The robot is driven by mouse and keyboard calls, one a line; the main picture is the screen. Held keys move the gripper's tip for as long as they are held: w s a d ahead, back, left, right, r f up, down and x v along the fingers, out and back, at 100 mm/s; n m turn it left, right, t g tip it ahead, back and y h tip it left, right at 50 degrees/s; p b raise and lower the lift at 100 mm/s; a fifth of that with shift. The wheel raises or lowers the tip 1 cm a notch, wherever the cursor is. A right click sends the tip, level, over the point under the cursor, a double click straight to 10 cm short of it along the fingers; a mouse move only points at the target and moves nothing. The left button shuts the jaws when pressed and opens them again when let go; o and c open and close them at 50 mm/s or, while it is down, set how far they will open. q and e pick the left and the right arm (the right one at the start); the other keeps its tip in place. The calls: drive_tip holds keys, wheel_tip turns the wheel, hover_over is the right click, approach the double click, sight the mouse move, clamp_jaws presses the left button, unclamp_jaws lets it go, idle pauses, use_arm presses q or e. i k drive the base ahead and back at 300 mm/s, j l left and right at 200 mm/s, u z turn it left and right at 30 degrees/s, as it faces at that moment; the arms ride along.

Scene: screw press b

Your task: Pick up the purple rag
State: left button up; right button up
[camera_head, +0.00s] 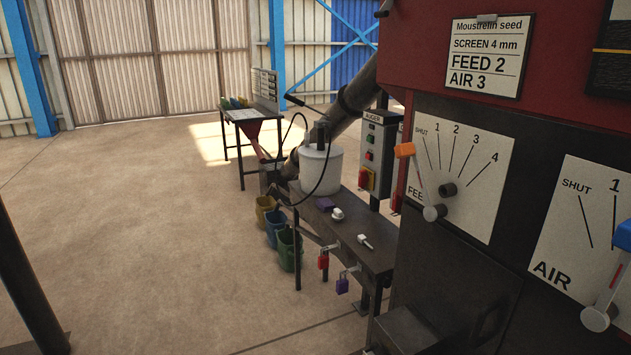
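Neither of my grippers shows in the head view.
The machine with FEED and AIR levers (433,212) fills the right. Open floor (140,240) lies left.

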sight(325, 204)
drive_tip(key=i+j, duration=0.3)
drive_tip(key=j, duration=0.15)
drive_tip(key=i+j+z, duration=0.15)
drive_tip(key=i+j, duration=0.15)
drive_tip(key=j, duration=0.15)
drive_tip(key=i+j, duration=0.3)
drive_tip(key=j, duration=0.15)
drive_tip(key=i+j+z, duration=0.1)
drive_tip(key=i+j, duration=0.2)
drive_tip(key=j, duration=0.2)
drive_tip(key=i+j+z, duration=0.1)
drive_tip(key=i+j, duration=0.15)
drive_tip(key=j, duration=0.25)
drive_tip(key=i+j, duration=0.25)
drive_tip(key=j, duration=0.25)
drive_tip(key=i+j+z, duration=0.1)
drive_tip(key=i+j, duration=0.15)
drive_tip(key=j, duration=0.3)
drive_tip(key=i+j+z, duration=0.1)
drive_tip(key=i+j, duration=0.15)
drive_tip(key=j, duration=0.25)
